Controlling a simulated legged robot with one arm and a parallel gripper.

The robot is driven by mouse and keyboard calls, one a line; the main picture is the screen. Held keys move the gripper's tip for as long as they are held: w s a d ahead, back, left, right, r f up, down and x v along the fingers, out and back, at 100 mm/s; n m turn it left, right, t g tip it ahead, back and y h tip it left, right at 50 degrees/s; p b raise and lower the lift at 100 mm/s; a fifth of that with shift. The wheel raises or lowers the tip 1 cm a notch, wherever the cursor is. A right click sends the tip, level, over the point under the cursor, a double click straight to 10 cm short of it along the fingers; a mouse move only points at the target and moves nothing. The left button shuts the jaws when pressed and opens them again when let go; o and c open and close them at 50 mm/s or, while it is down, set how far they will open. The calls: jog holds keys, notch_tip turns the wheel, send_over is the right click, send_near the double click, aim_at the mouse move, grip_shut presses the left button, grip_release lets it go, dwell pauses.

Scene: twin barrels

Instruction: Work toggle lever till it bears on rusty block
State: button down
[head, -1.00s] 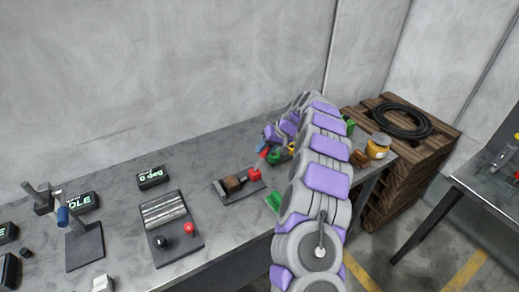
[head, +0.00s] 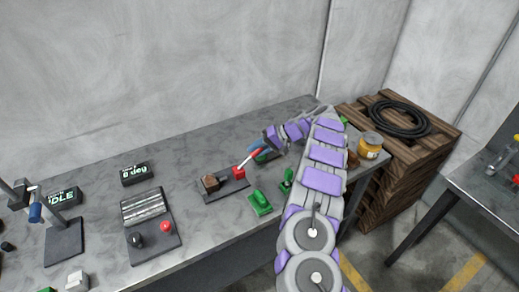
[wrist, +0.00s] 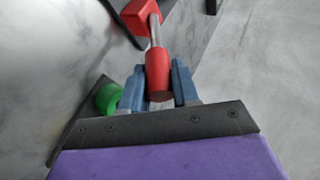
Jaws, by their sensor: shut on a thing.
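The toggle clamp's dark base (head: 229,189) lies on the bench in the head view. The brown rusty block (head: 210,182) sits at its left end and the red block (head: 239,171) at its right. The lever's red handle (wrist: 157,68) runs from the red block (wrist: 140,16) by a grey shaft (wrist: 155,32). In the head view the handle slants up to the right. My gripper (wrist: 158,80) is shut on the handle, a blue finger on each side; it also shows in the head view (head: 258,149). The rusty block is not seen in the wrist view.
A green-topped fixture (head: 260,203) stands in front of the clamp, with another green piece (head: 286,180) near my arm. A green knob (wrist: 108,97) is close to my gripper's left. A plate with black and red knobs (head: 151,225) lies left. An orange jar (head: 370,145) stands right.

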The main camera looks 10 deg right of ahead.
jog(key=shift+d, duration=0.1)
jog(key=c, duration=0.9)
grip_release()
jog(key=shift+w+f, duration=0.15)
jog(key=shift+w, duration=0.05)
jog(key=shift+s, duration=0.1)
jog(key=p+v, duration=0.4)
jog(key=v, duration=1.3)
jog(key=shift+d, duration=0.25)
